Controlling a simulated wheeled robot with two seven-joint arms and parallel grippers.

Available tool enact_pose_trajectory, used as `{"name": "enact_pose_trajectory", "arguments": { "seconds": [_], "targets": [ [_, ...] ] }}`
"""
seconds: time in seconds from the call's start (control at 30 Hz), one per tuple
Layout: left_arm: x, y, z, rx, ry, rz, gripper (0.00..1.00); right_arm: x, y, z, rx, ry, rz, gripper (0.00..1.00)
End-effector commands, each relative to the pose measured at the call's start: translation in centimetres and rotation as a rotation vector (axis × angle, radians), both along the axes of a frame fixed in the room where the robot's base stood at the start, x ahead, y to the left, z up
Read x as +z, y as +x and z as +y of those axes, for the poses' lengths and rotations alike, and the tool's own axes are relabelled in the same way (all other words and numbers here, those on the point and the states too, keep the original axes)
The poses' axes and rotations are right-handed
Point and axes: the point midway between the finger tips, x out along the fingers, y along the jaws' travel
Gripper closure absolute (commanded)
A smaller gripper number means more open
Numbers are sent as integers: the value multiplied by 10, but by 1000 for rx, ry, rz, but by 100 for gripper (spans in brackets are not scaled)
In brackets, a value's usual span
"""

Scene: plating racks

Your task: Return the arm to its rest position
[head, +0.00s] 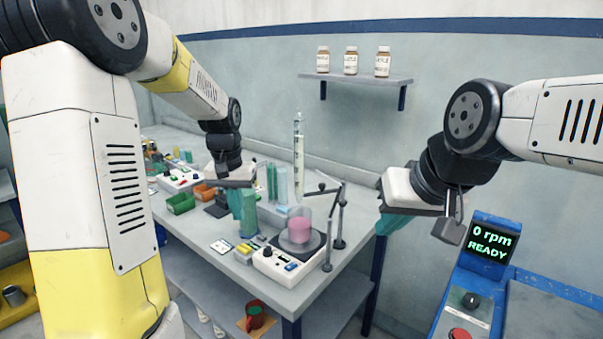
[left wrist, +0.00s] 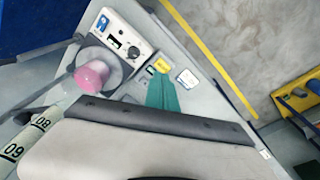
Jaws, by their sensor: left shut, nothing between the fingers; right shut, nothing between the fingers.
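My left arm comes in from the left in the head view and reaches over the bench (head: 215,262). Its gripper (head: 245,222) has teal fingers closed together, pointing down, with nothing between them. In the left wrist view the same teal fingers (left wrist: 163,96) show together and empty, beside the stirrer in the picture. My right arm comes in from the right. Its gripper (head: 394,222) hangs right of the bench, its teal fingers partly hidden by its own white body; it is shut and empty.
A beaker of pink liquid (head: 299,230) stands on a stirrer (head: 285,268), right of my left gripper. A tall graduated cylinder (head: 298,160) stands behind. A wall shelf (head: 355,78) holds three bottles. A machine reading "0 rpm READY" (head: 489,243) stands lower right.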

Motion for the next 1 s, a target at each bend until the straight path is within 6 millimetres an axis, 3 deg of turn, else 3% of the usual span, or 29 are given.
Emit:
{"name": "enact_pose_trajectory", "arguments": {
  "seconds": [0.03,0.1,0.3,0.5,0.6,0.8,1.0],
  "targets": [
    [20,-15,-1,6,-16,-40,100,0,0,0,0,0,0,100],
    [42,-37,-2,14,-36,-88,100,0,0,0,0,0,0,100],
    [85,-103,-8,34,-93,-221,100,0,0,0,0,0,0,100],
    [104,-166,-14,51,-143,-349,100,0,0,0,0,0,0,100],
    [106,-188,-17,56,-161,-397,100,0,0,0,0,0,0,100],
    [104,-209,-19,63,-178,-442,100,0,0,0,0,0,0,100],
    [104,-211,-20,63,-180,-446,100,0,0,0,0,0,0,100]
  ]
}}
